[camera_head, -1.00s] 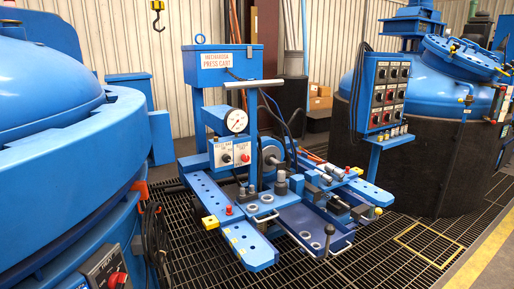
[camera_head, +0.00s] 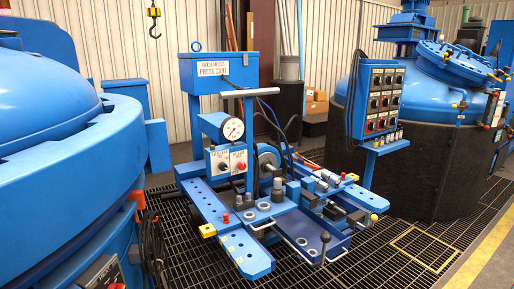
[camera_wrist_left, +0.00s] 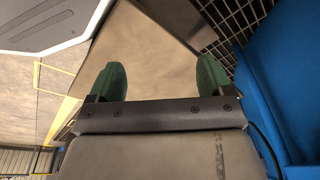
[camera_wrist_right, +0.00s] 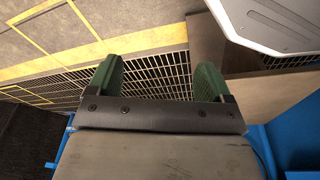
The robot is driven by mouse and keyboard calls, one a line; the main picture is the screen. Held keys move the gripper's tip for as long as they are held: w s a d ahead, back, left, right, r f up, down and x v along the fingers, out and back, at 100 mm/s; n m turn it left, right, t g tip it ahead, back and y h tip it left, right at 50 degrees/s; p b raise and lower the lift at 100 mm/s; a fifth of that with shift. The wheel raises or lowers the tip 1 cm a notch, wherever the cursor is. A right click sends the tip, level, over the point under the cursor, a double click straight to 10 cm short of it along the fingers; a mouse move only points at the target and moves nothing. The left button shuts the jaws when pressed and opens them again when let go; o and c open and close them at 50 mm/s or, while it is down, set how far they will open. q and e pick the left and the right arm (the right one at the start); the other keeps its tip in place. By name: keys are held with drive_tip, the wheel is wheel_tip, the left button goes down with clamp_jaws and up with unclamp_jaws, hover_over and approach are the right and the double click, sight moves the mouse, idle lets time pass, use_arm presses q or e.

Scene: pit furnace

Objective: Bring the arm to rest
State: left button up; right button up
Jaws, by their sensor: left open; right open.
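My left gripper (camera_wrist_left: 163,82) shows in the left wrist view with its two green fingers wide apart. It is open and nothing is between the fingers. My right gripper (camera_wrist_right: 152,84) shows in the right wrist view, also open and empty, above dark floor grating (camera_wrist_right: 150,72). Neither arm shows in the head view.
A blue press cart (camera_head: 215,72) with a gauge (camera_head: 232,129) stands ahead on the grating. A large blue round vessel (camera_head: 70,180) is close on the left. A control panel (camera_head: 381,98) and a blue-topped dark vessel (camera_head: 440,165) stand right.

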use_arm(q)
drive_tip(key=s+a+g+p, duration=0.1)
drive_tip(key=s+a+p, duration=0.1)
drive_tip(key=s+p, duration=1.1)
drive_tip(key=shift+s+a, duration=0.4)
drive_tip(key=shift+s, duration=0.75)
use_arm(e)
drive_tip(key=s+d+g, duration=0.1)
drive_tip(key=s+d, duration=0.1)
drive_tip(key=s, duration=1.3)
drive_tip(key=shift+s+d, duration=0.15)
drive_tip(key=shift+d, duration=0.25)
use_arm(q)
drive_tip(key=shift+r, duration=0.1)
use_arm(e)
drive_tip(key=shift+r, duration=0.1)
